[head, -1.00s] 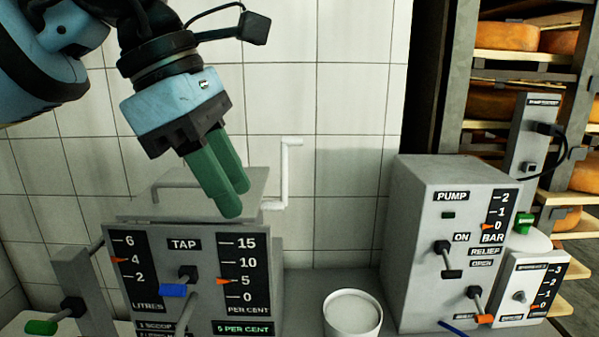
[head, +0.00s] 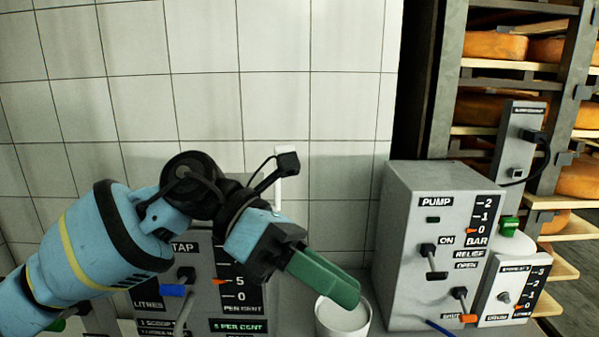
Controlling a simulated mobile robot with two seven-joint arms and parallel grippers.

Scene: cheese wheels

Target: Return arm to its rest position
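My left arm comes in from the left, low across the picture. My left gripper (head: 338,291) has green fingers that point right and down, in front of the wall and over the white tub (head: 342,322) as seen here. The fingers overlap in this view, so their gap is hidden; I see nothing held at their tips. The arm covers much of the grey tap unit (head: 238,262). My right gripper is not in view.
A grey pump box (head: 408,262) with levers and gauges stands right of the tub, with a smaller gauge box (head: 512,284) beside it. Shelves of cheese wheels (head: 487,107) stand behind at the right. The tiled wall (head: 240,75) above my arm is clear.

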